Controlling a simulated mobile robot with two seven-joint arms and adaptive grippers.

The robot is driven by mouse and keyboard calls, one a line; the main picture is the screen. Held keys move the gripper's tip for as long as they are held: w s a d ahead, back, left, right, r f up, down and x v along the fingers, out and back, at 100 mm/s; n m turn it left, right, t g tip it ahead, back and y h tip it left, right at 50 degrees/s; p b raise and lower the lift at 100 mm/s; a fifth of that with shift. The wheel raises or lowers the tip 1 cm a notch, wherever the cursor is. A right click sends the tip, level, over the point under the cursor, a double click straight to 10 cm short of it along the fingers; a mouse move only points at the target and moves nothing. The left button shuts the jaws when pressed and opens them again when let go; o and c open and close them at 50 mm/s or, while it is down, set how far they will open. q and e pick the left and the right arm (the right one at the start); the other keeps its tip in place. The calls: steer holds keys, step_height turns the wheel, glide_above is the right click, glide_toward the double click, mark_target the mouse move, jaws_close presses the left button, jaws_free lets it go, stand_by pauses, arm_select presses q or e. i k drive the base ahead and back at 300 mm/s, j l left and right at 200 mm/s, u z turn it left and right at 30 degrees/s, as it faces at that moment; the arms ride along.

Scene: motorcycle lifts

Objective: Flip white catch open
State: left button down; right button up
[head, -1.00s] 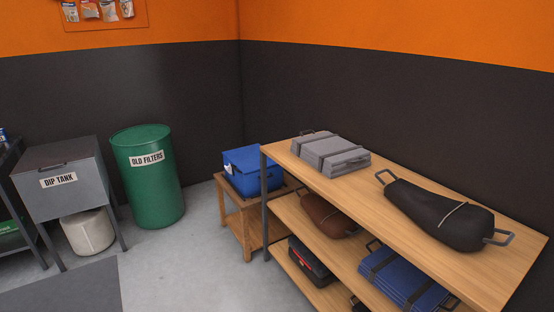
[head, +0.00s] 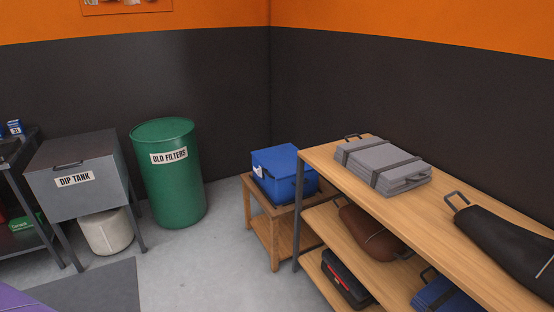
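A blue box (head: 275,160) with a lid stands on a small wooden table (head: 264,212) in the corner, left of the shelf unit. A small white catch (head: 257,171) shows on the box's left-facing side. It is too small to tell whether it is open or shut. The lid looks closed. Neither of my grippers is in view.
A wooden shelf unit (head: 325,165) with bags and folded mats fills the right side. A green drum (head: 172,190) and a grey dip tank (head: 75,175) stand left of the table. A purple shape (head: 18,300) shows at lower left. The floor before the drum is clear.

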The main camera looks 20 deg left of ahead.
mark_target(259, 170)
steer(key=i+j+z, duration=0.15)
steer(key=j, duration=0.15)
steer(key=i+j+z, duration=0.1)
steer(key=j, duration=0.25)
steer(key=i+j+z, duration=0.15)
steer(key=j, duration=0.2)
steer(key=i+j, duration=0.1)
steer(key=j, duration=0.25)
steer(key=i+j+z, duration=0.1)
steer(key=j, duration=0.25)
steer(key=i+j+z, duration=0.1)
steer(key=j, duration=0.25)
steer(key=i+j, duration=0.1)
steer(key=j, duration=0.35)
steer(key=i+j, duration=0.15)
steer(key=j, duration=0.25)
steer(key=i+j, duration=0.1)
steer(key=j, duration=0.35)
steer(key=i+j, duration=0.1)
steer(key=j, duration=0.3)
steer(key=i+j, duration=0.1)
steer(key=j, duration=0.35)
